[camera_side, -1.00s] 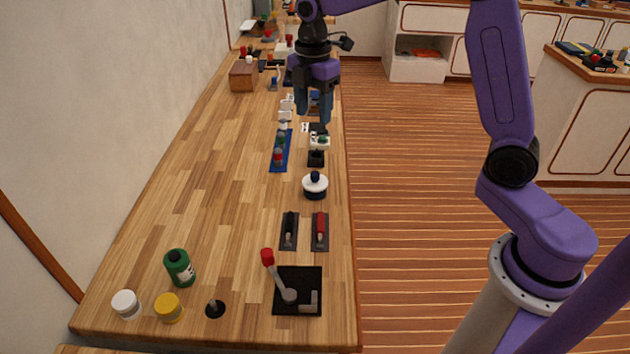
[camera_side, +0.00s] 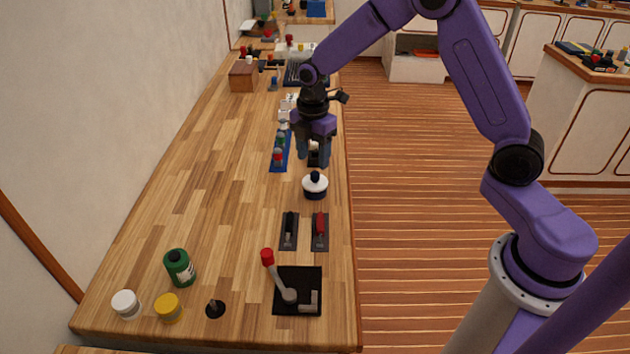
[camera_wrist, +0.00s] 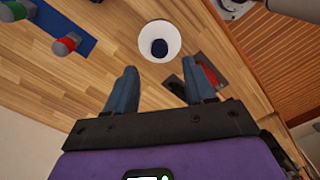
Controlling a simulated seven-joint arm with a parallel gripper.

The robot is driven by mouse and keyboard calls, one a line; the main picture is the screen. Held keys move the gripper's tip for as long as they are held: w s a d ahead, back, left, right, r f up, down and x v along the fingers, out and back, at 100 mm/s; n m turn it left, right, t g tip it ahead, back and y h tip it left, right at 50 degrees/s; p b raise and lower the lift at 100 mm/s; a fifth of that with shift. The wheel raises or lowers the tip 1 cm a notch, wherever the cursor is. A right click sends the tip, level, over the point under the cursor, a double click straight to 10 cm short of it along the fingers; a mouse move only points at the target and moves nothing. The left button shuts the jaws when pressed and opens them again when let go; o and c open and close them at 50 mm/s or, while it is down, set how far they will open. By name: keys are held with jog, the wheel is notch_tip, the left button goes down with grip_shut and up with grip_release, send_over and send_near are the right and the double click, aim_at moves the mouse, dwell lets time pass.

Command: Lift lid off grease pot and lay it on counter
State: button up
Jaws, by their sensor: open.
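The grease pot (camera_side: 315,192) stands upright on the wooden counter near its right edge in the side view. Its white lid (camera_side: 318,182) with a dark blue knob (camera_side: 315,176) is on top of it. In the wrist view the lid (camera_wrist: 146,40) and its knob (camera_wrist: 159,47) show from above, just beyond the fingertips. My gripper (camera_side: 314,162) is open and empty, pointing down, above the counter just behind the pot in the side view. In the wrist view the fingers (camera_wrist: 160,76) are apart and do not touch the lid.
A blue strip with coloured knobs (camera_side: 288,160) lies left of my gripper. Two switches, black (camera_side: 289,230) and red (camera_side: 320,230), sit in front of the pot. A red-tipped lever (camera_side: 280,280) stands nearer the camera. The counter (camera_side: 215,190) left of the pot is bare.

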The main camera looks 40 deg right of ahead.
aim_at(314, 174)
notch_tip(314, 174, down, 5)
jog(key=shift+d+f, duration=0.1)
jog(key=shift+d, duration=0.05)
grip_shut()
